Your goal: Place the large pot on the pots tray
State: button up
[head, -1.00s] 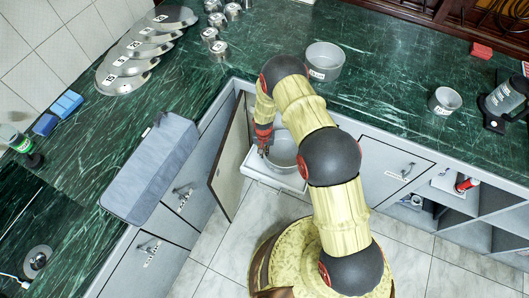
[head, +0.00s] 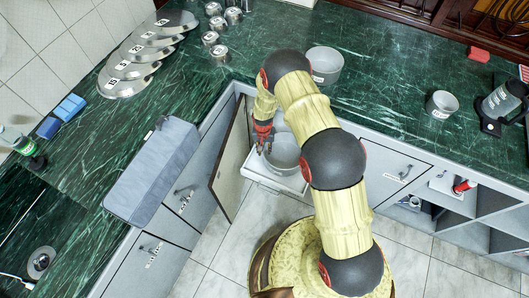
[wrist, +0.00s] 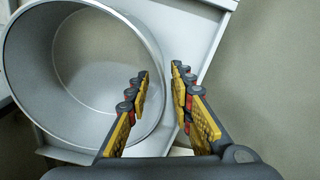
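The large grey pot (head: 286,153) stands upright on the white pots tray (head: 271,178), which is pulled out from the open cabinet under the counter. My gripper (head: 264,149) is at the pot's left side in the head view. In the wrist view the pot (wrist: 85,75) fills the left, with its round rim facing the camera and nothing seen inside. My gripper (wrist: 160,78) shows there with its fingers apart and nothing clamped between them. The left finger overlaps the pot's rim and the right finger is outside it. I cannot tell if either finger touches the pot.
An open cabinet door (head: 231,160) stands just left of the tray. A labelled grey pot (head: 325,65) and a smaller pot (head: 442,104) are on the green counter. Several lids (head: 130,70) and small canisters (head: 218,23) stand at the back left. Floor in front is clear.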

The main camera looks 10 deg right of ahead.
jog(key=s+d+r+n+t+p, duration=0.1)
jog(key=d+r, duration=0.1)
jog(key=r, duration=2)
jog(key=s+d+r+n+t+p, duration=0.1)
jog(key=s+r+t, duration=0.1)
jog(key=r, duration=2)
jog(key=s+d+r, duration=0.3)
jog(key=s+r, duration=0.7)
jog(key=r, duration=0.2)
jog(key=s+r+t, duration=0.1)
jog(key=s+r, duration=0.2)
jog(key=s, duration=0.5)
jog(key=s+d+r+n+t, duration=0.1)
jog(key=s+r, duration=0.1)
jog(key=s, duration=0.6)
jog(key=shift+s+r+n+t, duration=0.2)
jog(key=shift+r+n+t, duration=0.1)
jog(key=shift+r, duration=0.1)
